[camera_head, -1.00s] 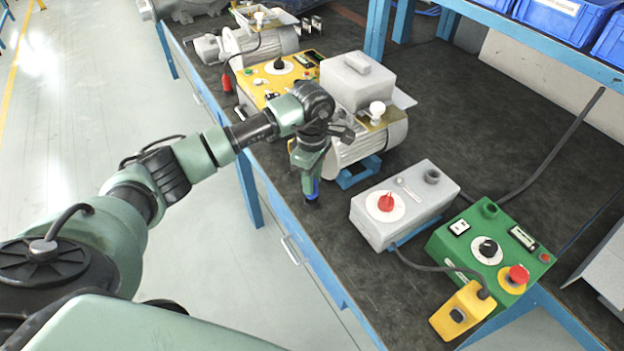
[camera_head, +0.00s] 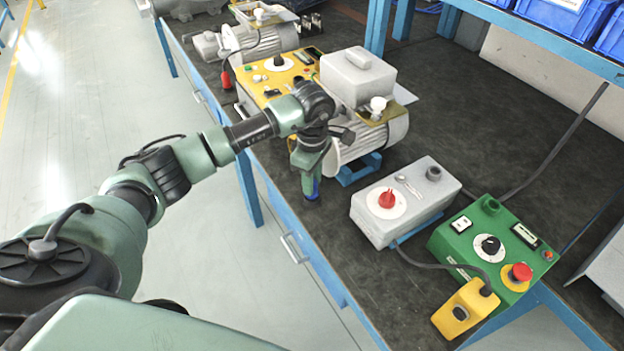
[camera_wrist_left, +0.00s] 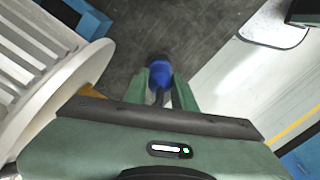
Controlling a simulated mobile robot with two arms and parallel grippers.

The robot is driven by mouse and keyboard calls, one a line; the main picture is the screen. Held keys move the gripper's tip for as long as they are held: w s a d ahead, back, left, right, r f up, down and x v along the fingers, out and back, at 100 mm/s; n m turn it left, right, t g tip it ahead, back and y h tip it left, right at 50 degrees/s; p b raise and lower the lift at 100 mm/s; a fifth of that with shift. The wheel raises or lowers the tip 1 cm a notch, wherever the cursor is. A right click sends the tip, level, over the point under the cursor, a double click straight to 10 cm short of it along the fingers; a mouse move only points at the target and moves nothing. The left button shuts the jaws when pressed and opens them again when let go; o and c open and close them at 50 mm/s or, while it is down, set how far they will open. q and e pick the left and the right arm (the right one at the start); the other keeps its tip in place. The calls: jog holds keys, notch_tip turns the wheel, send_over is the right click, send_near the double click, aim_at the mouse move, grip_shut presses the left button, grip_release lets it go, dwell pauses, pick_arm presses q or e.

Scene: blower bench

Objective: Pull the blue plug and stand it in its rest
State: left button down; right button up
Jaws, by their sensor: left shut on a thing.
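The blue plug (camera_wrist_left: 160,74) is between the two green fingers of my left gripper (camera_wrist_left: 160,85) in the left wrist view. My left gripper (camera_head: 312,186) is shut on it and points down in the head view. There only a little blue of the plug (camera_head: 315,188) shows below the fingers, close over the bench top near its front edge. I cannot tell whether the plug touches the bench. I cannot make out with certainty which thing is its rest. My right gripper is not in view.
A grey motor (camera_head: 365,143) stands right beside the left gripper. A grey box with a red knob (camera_head: 385,220) and a green box (camera_head: 490,245) with a yellow part (camera_head: 464,309) stand to the right. The dark bench top (camera_head: 480,130) behind them is clear.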

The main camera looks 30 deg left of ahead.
pick_arm(q)
jog(key=shift+f+b, duration=0.45)
jog(key=shift+f, duration=0.1)
dwell(0.4)
jog(key=c, duration=1.1)
grip_release()
jog(key=shift+o, duration=0.2)
jog(key=shift+r, duration=0.1)
notch_tip(320, 180, up, 7)
jog(key=shift+f+b, duration=0.1)
jog(key=shift+b, duration=0.45)
jog(key=shift+r, duration=0.4)
